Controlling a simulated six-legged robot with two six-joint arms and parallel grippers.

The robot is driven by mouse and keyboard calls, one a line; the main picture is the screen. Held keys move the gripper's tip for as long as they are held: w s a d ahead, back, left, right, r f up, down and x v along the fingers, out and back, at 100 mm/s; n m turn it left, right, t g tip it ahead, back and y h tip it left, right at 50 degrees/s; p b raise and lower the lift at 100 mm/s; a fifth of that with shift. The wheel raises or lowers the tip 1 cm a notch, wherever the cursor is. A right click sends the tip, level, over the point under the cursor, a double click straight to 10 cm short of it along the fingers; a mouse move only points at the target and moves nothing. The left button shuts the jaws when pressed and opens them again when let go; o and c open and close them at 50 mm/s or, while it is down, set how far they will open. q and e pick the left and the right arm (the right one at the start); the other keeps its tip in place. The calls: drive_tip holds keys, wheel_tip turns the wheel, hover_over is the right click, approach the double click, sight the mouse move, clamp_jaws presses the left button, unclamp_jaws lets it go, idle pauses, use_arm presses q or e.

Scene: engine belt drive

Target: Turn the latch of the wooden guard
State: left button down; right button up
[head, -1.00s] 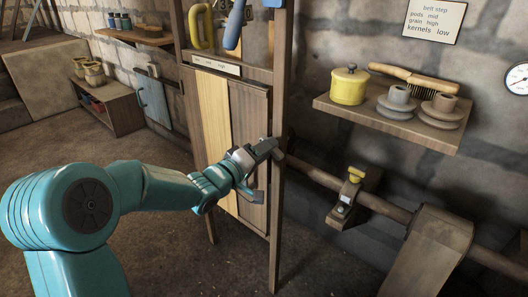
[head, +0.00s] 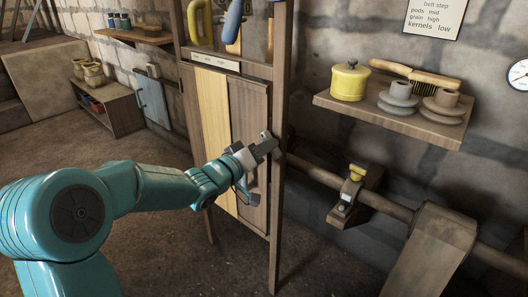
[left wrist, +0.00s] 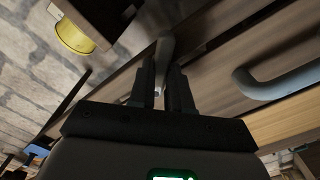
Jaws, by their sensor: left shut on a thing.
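The wooden guard (head: 213,130) is a panel of pale and darker boards set in a dark wooden frame. Its latch, a small grey bar (left wrist: 164,52), lies between the fingertips in the left wrist view. In the head view the latch is at the guard's right edge by the post, largely covered by my gripper. My left gripper (head: 266,146) is shut on the latch; its two dark fingers (left wrist: 165,88) show on either side of it. A grey bar handle (left wrist: 285,84) on the guard is beside the gripper, apart from it. My right gripper is not in view.
A post (head: 279,215) stands right at the gripper. A shaft (head: 390,208) runs right from behind it, past wooden blocks. A wall shelf (head: 390,117) holds a yellow pot (head: 350,83), a brush and grey pulleys. The floor left of the guard is open.

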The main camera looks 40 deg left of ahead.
use_arm(q)
drive_tip(key=shift+d+m+b, duration=0.1)
drive_tip(key=shift+m+b, duration=2)
drive_tip(key=shift+m, duration=2.1)
drive_tip(key=c, duration=1.1)
unclamp_jaws()
drive_tip(key=shift+o, duration=0.2)
drive_tip(key=shift+s+r, duration=0.1)
drive_tip(key=shift+s, duration=0.05)
